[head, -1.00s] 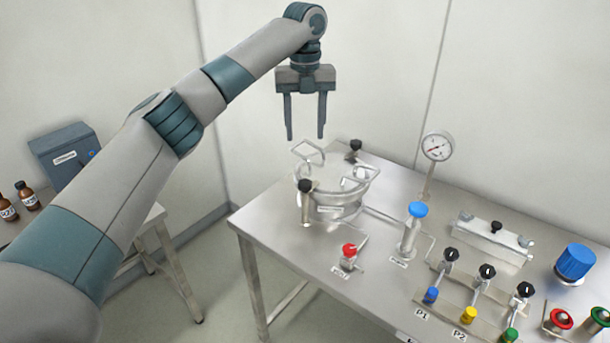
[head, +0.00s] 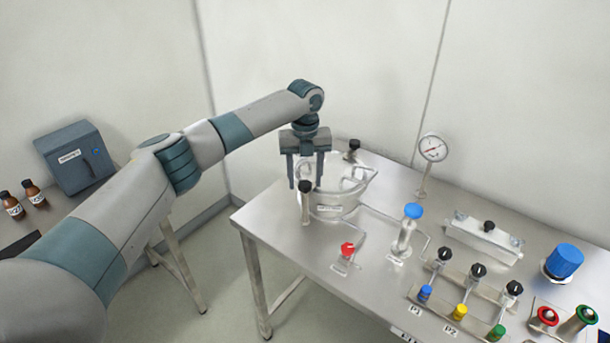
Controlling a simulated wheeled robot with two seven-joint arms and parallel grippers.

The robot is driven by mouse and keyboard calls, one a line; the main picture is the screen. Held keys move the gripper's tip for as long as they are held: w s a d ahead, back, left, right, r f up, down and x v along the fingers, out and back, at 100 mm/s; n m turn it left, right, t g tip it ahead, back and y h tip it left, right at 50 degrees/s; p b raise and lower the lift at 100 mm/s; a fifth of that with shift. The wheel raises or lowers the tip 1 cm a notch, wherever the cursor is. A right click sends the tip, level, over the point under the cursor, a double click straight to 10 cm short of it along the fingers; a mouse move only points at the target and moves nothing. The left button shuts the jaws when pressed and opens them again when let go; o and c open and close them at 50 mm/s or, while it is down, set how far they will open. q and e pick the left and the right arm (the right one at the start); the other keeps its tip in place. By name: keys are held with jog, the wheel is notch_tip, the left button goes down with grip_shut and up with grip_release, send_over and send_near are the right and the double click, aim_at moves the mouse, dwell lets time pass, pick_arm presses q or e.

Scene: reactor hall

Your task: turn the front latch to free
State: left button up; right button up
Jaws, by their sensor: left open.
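The front latch is a black knob (head: 305,187) on a light upright post at the near side of the round metal vessel (head: 330,211). A second black-knobbed latch (head: 354,145) stands behind the vessel. My left gripper (head: 305,184) points straight down over the vessel's left part, jaws open and empty. In the picture its fingertips lie on either side of the front latch's knob. I cannot tell whether they are level with it, behind it or touching it. The gripper hides part of the vessel's lid and handle. My right gripper is not in view.
On the steel table (head: 290,238) are a red-knobbed valve (head: 347,249), a blue-capped valve (head: 413,211), a pressure gauge (head: 433,148) and several black-knobbed valves further right. A side table at left holds a grey-blue box (head: 74,157) and brown bottles.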

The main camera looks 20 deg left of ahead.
pick_arm(q)
jog(key=shift+f, duration=0.1)
jog(key=shift+c, duration=0.7)
jog(key=c, duration=0.9)
jog(key=shift+n, duration=0.3)
jog(key=n+p, duration=0.3)
jog(key=shift+n, duration=0.4)
jog(key=n+p, duration=0.2)
jog(key=n, duration=0.3)
jog(key=shift+p, duration=0.4)
jog(key=n, duration=0.4)
jog(key=shift+p, duration=0.35)
jog(key=shift+n, duration=2.3)
